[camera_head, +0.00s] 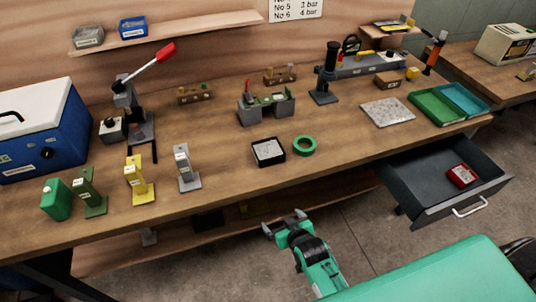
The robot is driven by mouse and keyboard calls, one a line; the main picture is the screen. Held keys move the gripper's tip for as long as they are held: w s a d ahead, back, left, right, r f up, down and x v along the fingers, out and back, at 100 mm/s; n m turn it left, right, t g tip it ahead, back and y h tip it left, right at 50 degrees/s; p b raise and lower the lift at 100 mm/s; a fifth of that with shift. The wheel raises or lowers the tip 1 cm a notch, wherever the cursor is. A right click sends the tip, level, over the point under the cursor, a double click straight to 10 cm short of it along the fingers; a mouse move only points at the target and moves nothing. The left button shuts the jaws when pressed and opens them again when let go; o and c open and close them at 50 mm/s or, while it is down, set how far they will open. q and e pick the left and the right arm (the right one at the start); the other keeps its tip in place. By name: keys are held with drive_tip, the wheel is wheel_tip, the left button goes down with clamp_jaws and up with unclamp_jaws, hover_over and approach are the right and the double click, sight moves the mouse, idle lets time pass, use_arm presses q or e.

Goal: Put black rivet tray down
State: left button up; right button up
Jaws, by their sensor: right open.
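The black rivet tray (256,159) sits flat on the wooden workbench near its front edge. It is a small square black tray with a pale, speckled inside. My right gripper (284,221) is open and empty. In the picture it shows below the tray, in front of the bench edge and apart from the tray. My left gripper is not in view.
A green tape ring (304,146) lies just right of the tray. A grey stand (186,169) and a yellow stand (138,182) are to the left. A drawer (424,170) stands open at right with a red box (462,175) inside.

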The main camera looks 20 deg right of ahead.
drive_tip(key=w+d+r+m+t, duration=0.1)
drive_tip(key=w+r+t, duration=0.3)
drive_tip(key=r, duration=1.2)
drive_tip(key=p, duration=0.1)
approach(268, 148)
drive_tip(key=shift+t+h, duration=0.3)
drive_tip(key=shift+t, duration=0.1)
drive_tip(key=w, duration=0.2)
drive_tip(key=w+f, duration=0.1)
drive_tip(key=w, duration=0.1)
drive_tip(key=shift+a+f, duration=0.1)
drive_tip(key=shift+a, duration=0.1)
drive_tip(key=shift+w+a+f+p, duration=0.1)
drive_tip(key=shift+w+f+p, duration=0.2)
drive_tip(key=shift+w, duration=0.7)
drive_tip(key=shift+w+f+p, duration=0.2)
drive_tip(key=shift+w+p, duration=0.1)
drive_tip(key=shift+w, duration=0.65)
drive_tip(key=shift+w+a+f+p, duration=0.1)
drive_tip(key=shift+w+f+p, duration=0.2)
drive_tip(key=shift+w, duration=0.7)
drive_tip(key=c, duration=0.9)
drive_tip(key=shift+c, duration=0.6)
drive_tip(key=shift+r, duration=0.2)
